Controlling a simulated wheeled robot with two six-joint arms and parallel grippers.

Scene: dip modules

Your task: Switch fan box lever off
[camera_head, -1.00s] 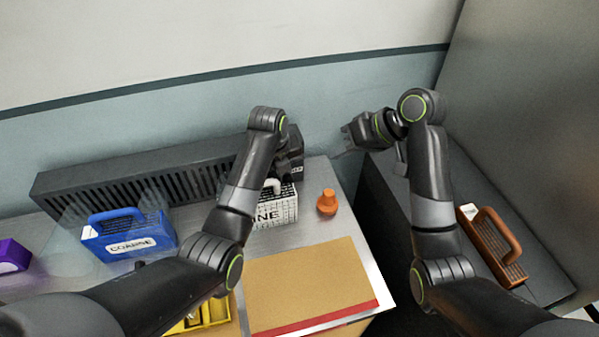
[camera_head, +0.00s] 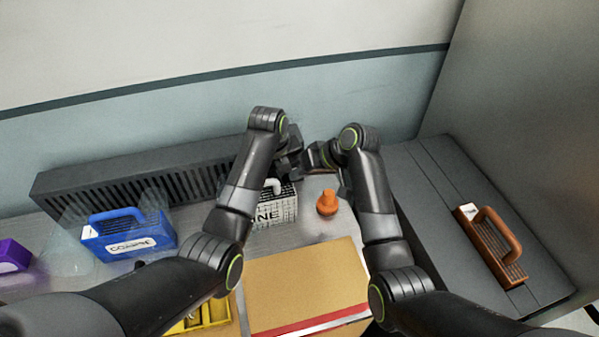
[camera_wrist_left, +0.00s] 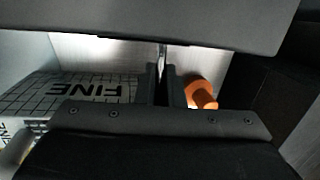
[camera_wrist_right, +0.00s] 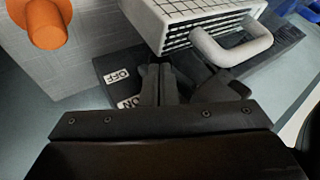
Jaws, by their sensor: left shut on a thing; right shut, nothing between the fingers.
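The dark fan box shows at the back right of the bench, mostly hidden by my arms in the head view. In the right wrist view its OFF label (camera_wrist_right: 118,76) and ON label (camera_wrist_right: 131,102) show. My right gripper (camera_head: 312,157) is shut and empty; in the right wrist view its fingertips (camera_wrist_right: 160,72) are right beside these labels. My left gripper (camera_head: 291,163) is at the same spot; in the left wrist view its fingers (camera_wrist_left: 165,78) are shut on a thin silvery piece (camera_wrist_left: 162,57), which may be the lever. I cannot tell the lever's position.
A white FINE module (camera_head: 275,211) stands just in front of the grippers, with an orange knob-like piece (camera_head: 327,203) to its right. A blue COARSE module (camera_head: 125,238), a purple one (camera_head: 13,256) and a brown one (camera_head: 490,245) stand farther off. A tan board (camera_head: 305,285) lies in front.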

